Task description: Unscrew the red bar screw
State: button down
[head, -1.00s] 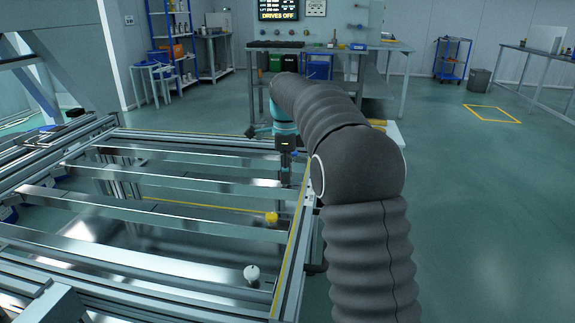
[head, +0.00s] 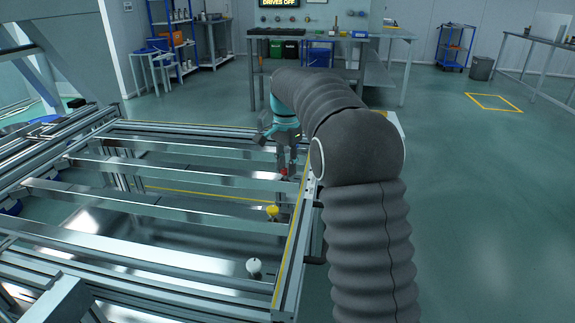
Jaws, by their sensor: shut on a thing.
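The red bar screw (head: 284,171) shows as a small red patch at the right end of a far crossbar of the metal frame. My gripper (head: 287,168) points down over it, with its fingers shut on the screw. The fingers hide most of the screw, and I cannot tell how far it stands out of the bar.
A yellow knob (head: 272,211) and a white knob (head: 254,267) stand on nearer crossbars at the right side. The metal frame (head: 190,131) has open gaps between its bars.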

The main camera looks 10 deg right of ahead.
jog(key=n, duration=0.6)
jog(key=shift+w+a, duration=0.1)
jog(key=n, duration=0.6)
jog(key=shift+n, duration=0.4)
jog(key=n, duration=1.1)
jog(key=shift+n, duration=0.3)
jog(key=c, duration=0.9)
grip_release()
jog(key=shift+a, duration=0.1)
